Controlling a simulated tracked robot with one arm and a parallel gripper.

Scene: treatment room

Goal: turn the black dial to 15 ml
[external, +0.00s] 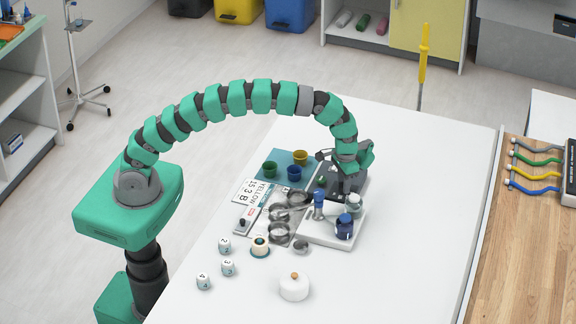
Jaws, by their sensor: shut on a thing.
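My gripper (347,191) points down at the far side of the work table, over the dark grey unit (357,185) and just behind the white base with bottles. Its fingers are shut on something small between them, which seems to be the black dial. The fingers and wrist hide the dial, so its pointer and any 15 ml mark cannot be read.
The white base (318,238) carries a dark blue bottle (344,227), a pale green-capped one (353,204) and a blue-topped fitting (319,203). Left are grey rings (279,213), colored cups (294,173) and numbered blocks (228,267). The table's right side is clear.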

